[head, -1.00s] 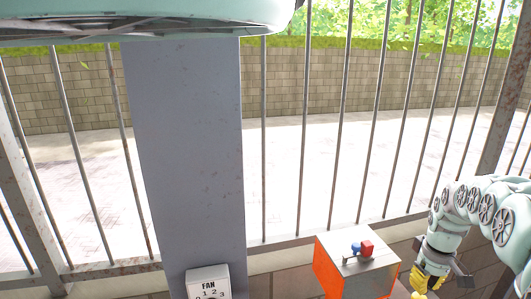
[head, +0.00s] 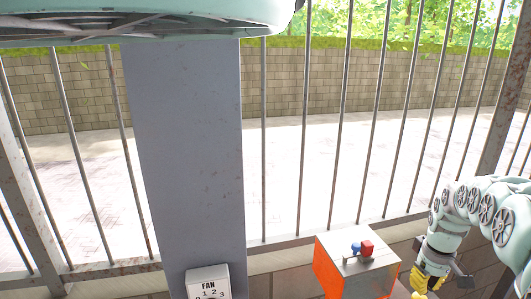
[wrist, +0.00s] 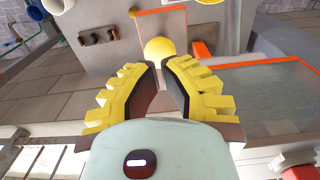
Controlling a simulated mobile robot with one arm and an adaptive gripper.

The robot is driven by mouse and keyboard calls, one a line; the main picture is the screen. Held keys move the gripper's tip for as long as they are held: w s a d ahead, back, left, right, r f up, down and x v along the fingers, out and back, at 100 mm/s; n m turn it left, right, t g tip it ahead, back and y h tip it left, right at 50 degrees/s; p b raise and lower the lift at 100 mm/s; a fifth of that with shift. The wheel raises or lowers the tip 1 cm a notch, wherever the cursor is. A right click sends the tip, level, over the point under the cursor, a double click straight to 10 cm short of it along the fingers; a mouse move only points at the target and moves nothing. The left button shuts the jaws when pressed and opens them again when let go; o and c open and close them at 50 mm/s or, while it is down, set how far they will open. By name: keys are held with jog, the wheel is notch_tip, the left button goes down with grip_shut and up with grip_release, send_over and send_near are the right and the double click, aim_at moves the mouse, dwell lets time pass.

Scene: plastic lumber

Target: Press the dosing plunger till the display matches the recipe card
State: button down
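My gripper (wrist: 159,68) has yellow ribbed fingers that lean toward each other at the tips. A narrow gap shows between them, and I cannot tell whether it counts as open or shut. A round yellow knob (wrist: 158,50) shows just beyond the tips; whether it is the plunger, or touched, is unclear. In the head view my gripper (head: 428,281) is at the lower right, right of an orange box (head: 328,271) with a grey top. I cannot make out a display or a recipe card in either view.
On the box are a blue knob (head: 356,247) and a red block (head: 367,248). A white FAN dial plate (head: 208,283) is on a grey post (head: 190,150). Metal railings stand behind. The wrist view shows a grey panel with dark fittings (wrist: 98,37) and an orange-edged pane (wrist: 265,85).

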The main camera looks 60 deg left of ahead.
aim_at(420, 297)
jog(key=shift+f+b, duration=2.35)
jog(key=shift+f, duration=0.25)
jog(key=shift+r, duration=0.2)
jog(key=shift+r+p, duration=2.25)
jog(key=shift+r, duration=0.45)
